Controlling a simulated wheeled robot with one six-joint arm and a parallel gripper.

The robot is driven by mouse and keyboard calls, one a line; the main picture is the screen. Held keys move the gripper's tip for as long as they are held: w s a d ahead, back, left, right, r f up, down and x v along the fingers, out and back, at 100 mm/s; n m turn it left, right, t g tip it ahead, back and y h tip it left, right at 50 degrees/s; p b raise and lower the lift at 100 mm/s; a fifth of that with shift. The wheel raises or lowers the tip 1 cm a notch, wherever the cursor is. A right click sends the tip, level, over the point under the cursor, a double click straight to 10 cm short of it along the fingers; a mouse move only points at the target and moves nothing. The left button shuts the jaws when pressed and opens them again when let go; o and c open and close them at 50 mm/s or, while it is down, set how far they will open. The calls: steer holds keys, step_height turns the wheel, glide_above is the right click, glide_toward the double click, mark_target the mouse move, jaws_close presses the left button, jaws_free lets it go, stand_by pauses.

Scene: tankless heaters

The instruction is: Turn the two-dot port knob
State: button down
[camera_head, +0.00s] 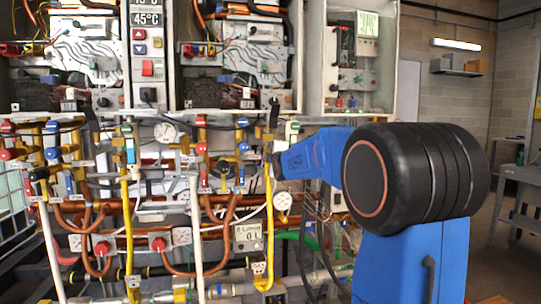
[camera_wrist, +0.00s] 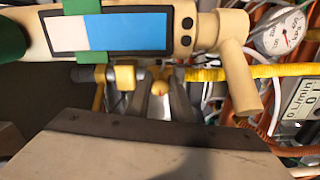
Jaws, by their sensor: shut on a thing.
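In the wrist view a cream port body (camera_wrist: 205,35) crosses the top. It carries a white and blue label (camera_wrist: 110,33) with two black dots (camera_wrist: 186,31) at its right end. Just below it, my gripper (camera_wrist: 161,90) is shut on a small yellowish knob (camera_wrist: 159,87). The two dark fingers stand either side of the knob and hide part of it. In the head view my blue arm reaches left to the pipes, and the fingers and knob cannot be made out there.
A yellow pipe (camera_wrist: 285,70) runs right from the port. A round gauge (camera_wrist: 277,36) and a flow meter (camera_wrist: 300,105) sit on the right. In the head view, heater cabinets (camera_head: 236,60) stand above crowded pipes. Open floor lies at the right.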

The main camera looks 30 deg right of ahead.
steer(key=shift+f, duration=0.1)
steer(key=c, duration=1.6)
jaws_free()
steer(key=shift+o, duration=0.2)
steer(key=shift+s, duration=0.15)
steer(key=v, duration=1.7)
steer(key=shift+s, duration=0.1)
